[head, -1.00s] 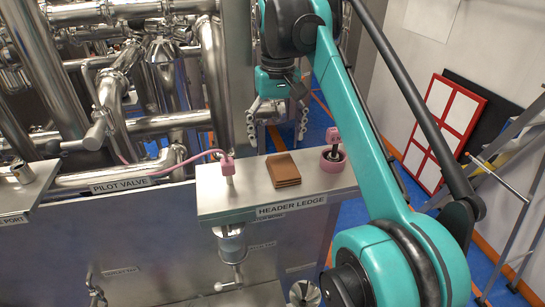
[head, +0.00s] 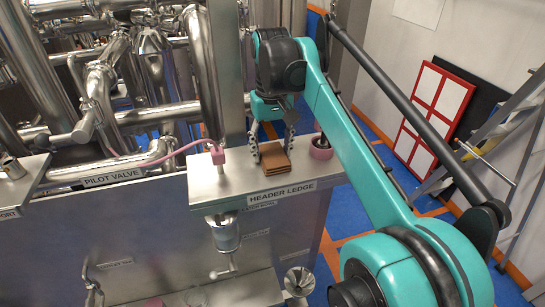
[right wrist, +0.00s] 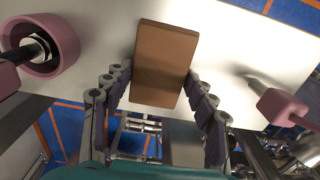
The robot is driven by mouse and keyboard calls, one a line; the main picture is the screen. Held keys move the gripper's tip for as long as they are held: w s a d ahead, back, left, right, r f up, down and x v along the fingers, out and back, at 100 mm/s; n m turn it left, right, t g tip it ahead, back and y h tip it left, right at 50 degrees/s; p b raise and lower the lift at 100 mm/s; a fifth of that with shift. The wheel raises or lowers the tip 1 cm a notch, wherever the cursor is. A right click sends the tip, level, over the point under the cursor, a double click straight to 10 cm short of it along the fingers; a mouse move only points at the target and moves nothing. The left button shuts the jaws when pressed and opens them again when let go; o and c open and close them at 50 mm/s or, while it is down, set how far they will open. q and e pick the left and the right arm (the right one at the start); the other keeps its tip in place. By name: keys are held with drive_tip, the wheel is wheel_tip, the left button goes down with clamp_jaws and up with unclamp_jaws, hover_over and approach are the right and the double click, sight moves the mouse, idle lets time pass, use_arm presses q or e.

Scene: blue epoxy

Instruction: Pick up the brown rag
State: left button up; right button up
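The brown rag (head: 276,162) is a folded, flat rectangular stack on the steel header ledge (head: 236,190). In the right wrist view the rag (right wrist: 163,62) lies at the top centre, in front of and between the fingers. My right gripper (head: 272,144) is low over the ledge at the rag's back end. It also shows in the right wrist view (right wrist: 155,80), open, with one finger on each side of the rag's near end. I cannot tell whether the fingers touch it. My left gripper is not in view.
A pink ring with a dark stem (head: 320,148) stands right of the rag on the ledge. A pink-topped fitting with a hose (head: 217,156) stands to its left. Steel pipes (head: 100,100) fill the left side. A ladder (head: 510,140) leans at the right.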

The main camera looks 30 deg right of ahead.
sight(272, 152)
drive_tip(key=shift+c, duration=0.9)
drive_tip(key=shift+r, duration=0.55)
wheel_tip(272, 152, up, 3)
drive_tip(key=shift+f, duration=0.1)
drive_tip(key=s+a+r+b, duration=0.1)
drive_tip(key=s+a+r, duration=0.3)
drive_tip(key=s+r, duration=0.3)
drive_tip(key=s, duration=0.4)
drive_tip(key=shift+a, duration=0.15)
